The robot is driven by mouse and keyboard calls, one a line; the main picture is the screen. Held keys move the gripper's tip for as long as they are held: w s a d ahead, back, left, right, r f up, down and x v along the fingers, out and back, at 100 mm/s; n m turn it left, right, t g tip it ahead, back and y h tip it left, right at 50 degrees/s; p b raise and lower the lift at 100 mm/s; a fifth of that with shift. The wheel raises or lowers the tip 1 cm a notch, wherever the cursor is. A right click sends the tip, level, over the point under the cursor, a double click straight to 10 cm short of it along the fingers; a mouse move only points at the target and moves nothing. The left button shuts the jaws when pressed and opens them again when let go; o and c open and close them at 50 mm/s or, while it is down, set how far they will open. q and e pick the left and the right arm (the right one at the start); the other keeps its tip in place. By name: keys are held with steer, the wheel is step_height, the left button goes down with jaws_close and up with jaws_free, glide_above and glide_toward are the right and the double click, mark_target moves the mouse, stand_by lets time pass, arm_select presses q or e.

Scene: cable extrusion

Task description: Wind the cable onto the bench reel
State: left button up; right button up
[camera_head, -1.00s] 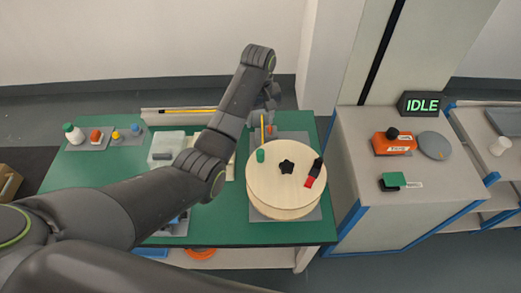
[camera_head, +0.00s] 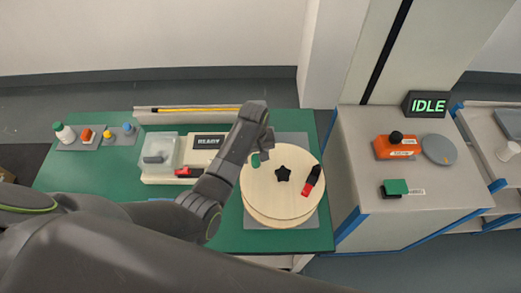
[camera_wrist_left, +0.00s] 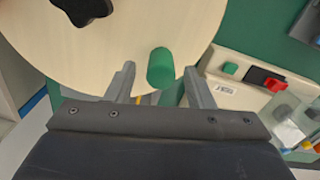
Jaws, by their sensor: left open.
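The bench reel (camera_head: 285,205) is a round pale wooden drum on a grey plate on the green bench. On its top are a black star knob (camera_head: 283,174), a red and black piece (camera_head: 312,182) and a green peg (camera_head: 256,160) near its left edge. My left gripper (camera_head: 264,150) is at the reel's back left edge beside the green peg. In the left wrist view, the open fingers (camera_wrist_left: 158,85) stand either side of the green peg (camera_wrist_left: 160,68), with gaps showing. My right gripper is not in view. I cannot make out a cable on the reel.
A cream machine with a READY display (camera_head: 209,142) and a clear box (camera_head: 158,148) stand left of the reel. A cabinet (camera_head: 370,215) at right holds an orange device (camera_head: 395,148) and an IDLE sign (camera_head: 427,105).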

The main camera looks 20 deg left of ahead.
arm_select(q)
steer(key=shift+f, duration=0.5)
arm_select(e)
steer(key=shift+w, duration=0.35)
arm_select(q)
steer(key=shift+s, duration=0.15)
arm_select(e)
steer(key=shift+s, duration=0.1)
arm_select(q)
steer(key=shift+c, duration=1.2)
jaws_close()
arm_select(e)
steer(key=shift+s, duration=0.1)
